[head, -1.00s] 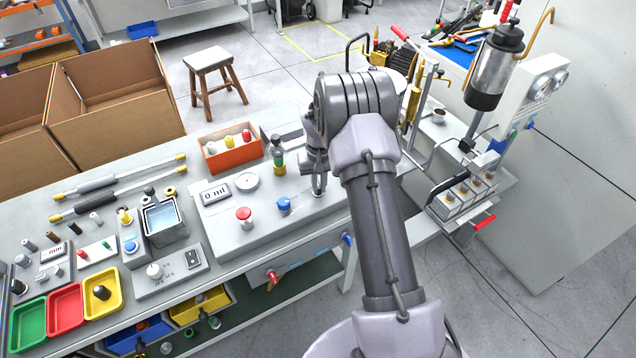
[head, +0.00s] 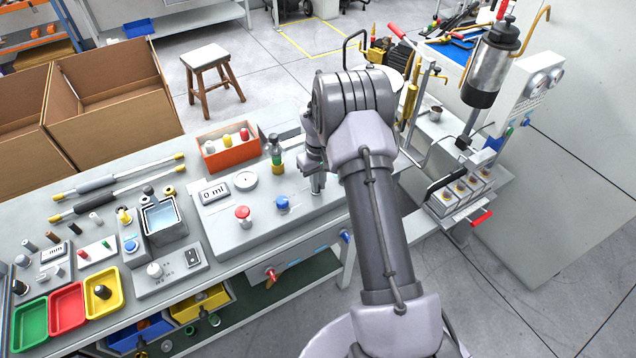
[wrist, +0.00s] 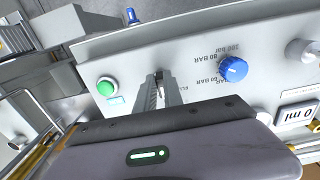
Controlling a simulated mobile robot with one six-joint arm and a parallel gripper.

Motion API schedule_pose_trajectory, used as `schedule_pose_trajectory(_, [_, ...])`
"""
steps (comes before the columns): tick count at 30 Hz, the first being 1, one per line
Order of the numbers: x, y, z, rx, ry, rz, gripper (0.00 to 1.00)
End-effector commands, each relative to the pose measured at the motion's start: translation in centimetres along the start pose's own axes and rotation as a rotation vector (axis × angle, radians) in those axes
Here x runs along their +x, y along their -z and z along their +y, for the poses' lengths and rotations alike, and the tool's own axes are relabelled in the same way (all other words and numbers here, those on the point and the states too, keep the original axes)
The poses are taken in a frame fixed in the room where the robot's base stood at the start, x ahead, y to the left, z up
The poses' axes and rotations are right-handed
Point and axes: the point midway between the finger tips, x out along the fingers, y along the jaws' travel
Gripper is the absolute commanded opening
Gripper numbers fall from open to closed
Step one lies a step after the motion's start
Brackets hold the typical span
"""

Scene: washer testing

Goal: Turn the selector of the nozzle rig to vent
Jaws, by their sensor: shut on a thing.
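The nozzle rig (head: 262,232) is the light grey panel box on the bench. It carries a red knob (head: 243,213), a blue knob (head: 283,203), a display reading 0 ml (head: 214,192) and a round gauge (head: 245,181). My gripper (head: 317,188) is over its right end. In the wrist view my gripper (wrist: 160,80) is shut on a small selector, mostly hidden between the fingers, between the green button (wrist: 106,87) and the blue knob (wrist: 233,69) with bar markings. The label beside the fingers is partly covered, so the selector's position cannot be read.
A grey tank of water (head: 164,222) is to the left. My arm covers the rig's right end in the head view. Free floor lies in front.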

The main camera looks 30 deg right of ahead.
Motion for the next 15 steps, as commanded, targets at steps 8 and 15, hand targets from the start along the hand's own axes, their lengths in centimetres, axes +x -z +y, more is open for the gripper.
schedule_pose_trajectory(8, [-0.02,0.02,0.0,0.001,0.0,0.001,0.34])
schedule_pose_trajectory(15, [-0.15,0.02,0.0,0.001,0.0,0.001,0.34])
